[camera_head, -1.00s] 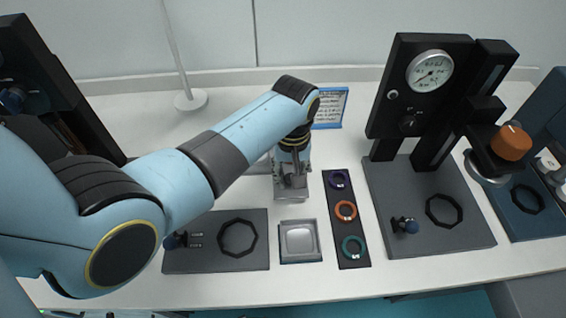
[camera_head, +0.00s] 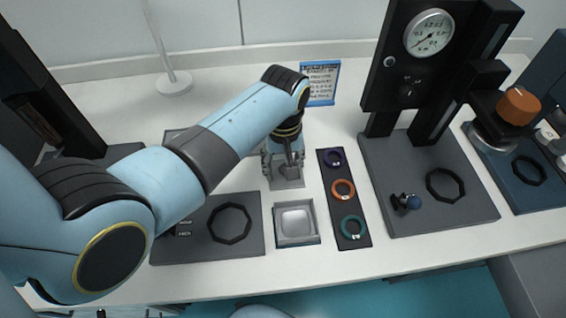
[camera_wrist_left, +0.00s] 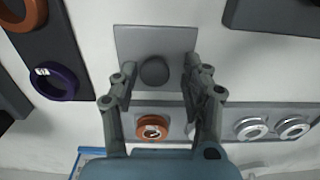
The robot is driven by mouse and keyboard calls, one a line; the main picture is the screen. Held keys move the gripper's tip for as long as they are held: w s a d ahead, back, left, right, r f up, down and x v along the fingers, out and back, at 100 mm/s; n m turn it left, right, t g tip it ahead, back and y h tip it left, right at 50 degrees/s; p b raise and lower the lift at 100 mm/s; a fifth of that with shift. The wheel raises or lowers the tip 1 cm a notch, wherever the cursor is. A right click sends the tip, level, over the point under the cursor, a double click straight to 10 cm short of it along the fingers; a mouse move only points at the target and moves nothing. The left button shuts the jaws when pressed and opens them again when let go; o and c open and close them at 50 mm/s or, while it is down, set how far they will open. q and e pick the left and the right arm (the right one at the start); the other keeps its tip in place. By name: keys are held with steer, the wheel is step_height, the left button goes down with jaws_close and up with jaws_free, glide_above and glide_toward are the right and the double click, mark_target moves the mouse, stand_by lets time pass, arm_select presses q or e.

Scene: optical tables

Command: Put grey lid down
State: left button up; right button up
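The grey lid (camera_wrist_left: 130,42) is a flat square plate with a dark round knob (camera_wrist_left: 155,70). It appears to lie flat on the white bench, beyond the grey square tray (camera_head: 278,238). In the head view the lid (camera_head: 290,183) shows just below my left gripper (camera_head: 284,170). My left gripper (camera_wrist_left: 160,72) is open in the left wrist view, with one finger on each side of the knob and a gap to it. The fingertips overlap the lid in that view; whether they touch it I cannot tell. My right gripper is not in view.
A dark strip with purple, orange (camera_head: 343,189) and teal rings lies right of the tray. A black gauge stand (camera_head: 430,185) stands farther right. A grey holder with an orange-topped piece (camera_wrist_left: 152,128) and silver rings sits close behind the lid. A blue-framed sign (camera_head: 320,83) stands behind.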

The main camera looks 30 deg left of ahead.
arm_select(q)
step_height(320, 180, up, 12)
steer(key=shift+r+p, duration=0.2)
steer(key=shift+p, duration=0.15)
steer(key=shift+f, duration=0.1)
stand_by(0.6)
